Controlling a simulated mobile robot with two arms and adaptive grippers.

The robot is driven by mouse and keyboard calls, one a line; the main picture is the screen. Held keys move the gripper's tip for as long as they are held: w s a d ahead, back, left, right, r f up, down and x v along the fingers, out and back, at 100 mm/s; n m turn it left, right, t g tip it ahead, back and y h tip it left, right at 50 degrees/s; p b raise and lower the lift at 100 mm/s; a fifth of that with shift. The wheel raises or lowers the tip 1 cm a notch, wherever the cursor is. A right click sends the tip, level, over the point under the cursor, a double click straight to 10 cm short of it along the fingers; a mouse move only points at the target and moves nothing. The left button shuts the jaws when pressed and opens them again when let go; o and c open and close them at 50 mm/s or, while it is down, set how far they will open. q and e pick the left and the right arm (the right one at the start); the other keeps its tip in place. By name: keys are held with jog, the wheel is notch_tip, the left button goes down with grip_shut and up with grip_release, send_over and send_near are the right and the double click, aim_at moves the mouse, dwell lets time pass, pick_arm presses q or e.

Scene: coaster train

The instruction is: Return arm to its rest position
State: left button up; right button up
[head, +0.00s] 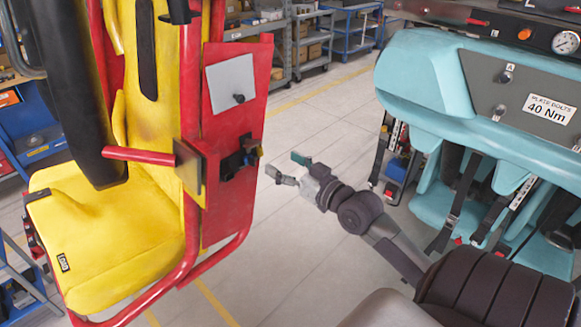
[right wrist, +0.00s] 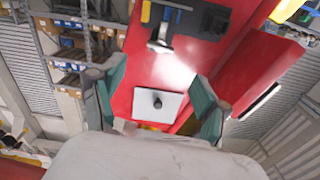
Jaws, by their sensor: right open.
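My right arm (head: 395,255) reaches from the lower right toward the middle of the head view. Its right gripper (head: 287,167) is open, with nothing between its fingers, in the air just right of the red seat panel (head: 222,200). In the right wrist view, the green-padded fingers (right wrist: 157,80) stand apart. Between and beyond them show the red panel (right wrist: 150,75) and a grey plate with a black knob (right wrist: 168,112). The fingers look apart from the panel. My left gripper is not in view.
A yellow seat (head: 110,240) in a red frame stands at left. The grey plate (head: 230,80) and a black fitting (head: 235,163) are on its side panel. A teal car (head: 440,85) with hanging black straps is at right. Shelves (head: 310,35) line the back; floor between is clear.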

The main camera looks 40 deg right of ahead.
jog(key=shift+s, duration=0.9)
